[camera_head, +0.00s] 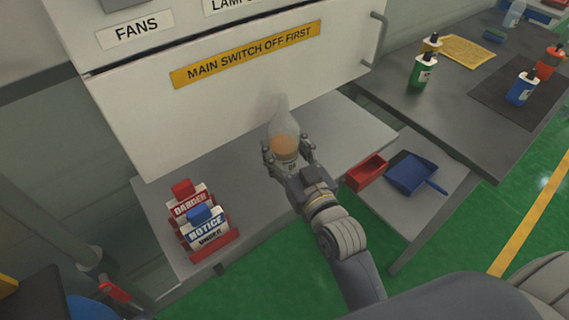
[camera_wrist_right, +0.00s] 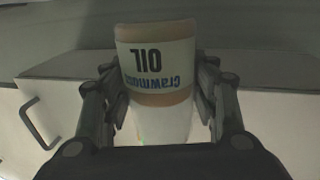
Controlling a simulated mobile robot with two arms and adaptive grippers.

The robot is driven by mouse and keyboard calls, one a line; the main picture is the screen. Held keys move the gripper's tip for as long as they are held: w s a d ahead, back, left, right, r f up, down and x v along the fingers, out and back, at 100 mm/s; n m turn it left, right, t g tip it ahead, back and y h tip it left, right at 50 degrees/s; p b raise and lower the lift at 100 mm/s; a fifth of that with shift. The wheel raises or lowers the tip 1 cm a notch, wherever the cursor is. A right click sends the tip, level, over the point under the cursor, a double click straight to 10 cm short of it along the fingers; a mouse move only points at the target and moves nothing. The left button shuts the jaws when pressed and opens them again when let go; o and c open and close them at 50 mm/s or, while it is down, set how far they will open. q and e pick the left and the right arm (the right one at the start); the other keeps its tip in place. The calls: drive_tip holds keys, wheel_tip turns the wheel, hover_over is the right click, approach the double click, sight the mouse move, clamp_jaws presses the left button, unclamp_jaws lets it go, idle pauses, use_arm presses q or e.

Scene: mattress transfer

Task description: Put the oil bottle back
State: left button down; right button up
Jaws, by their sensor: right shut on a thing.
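The oil bottle (camera_head: 284,135) is translucent with an orange-brown lower part and a pale, clear top. My right gripper (camera_head: 287,160) is shut on it and holds it upright in front of the white cabinet, over the grey shelf. In the right wrist view the bottle (camera_wrist_right: 156,65) is large, with a label reading OIL upside down, between the two fingers of my right gripper (camera_wrist_right: 158,95). My left gripper does not show.
The white cabinet (camera_head: 230,100) has a yellow switch-off sign. Danger and notice tags (camera_head: 203,222) stand in a red rack on the grey shelf (camera_head: 340,125). A red bin (camera_head: 366,172) and blue dustpan (camera_head: 408,172) lie to the right. The workbench (camera_head: 440,110) carries several bottles and a dark mat (camera_head: 505,92).

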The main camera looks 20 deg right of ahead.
sight(290, 171)
drive_tip(key=shift+f, duration=0.4)
wheel_tip(290, 171, down, 3)
drive_tip(key=shift+f, duration=0.35)
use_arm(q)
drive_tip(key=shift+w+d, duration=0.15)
use_arm(e)
drive_tip(key=shift+f, duration=0.15)
drive_tip(key=o, duration=1.3)
drive_tip(key=shift+f, duration=0.1)
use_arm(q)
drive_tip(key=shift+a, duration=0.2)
use_arm(e)
drive_tip(key=shift+o, duration=0.2)
drive_tip(key=shift+s, duration=0.15)
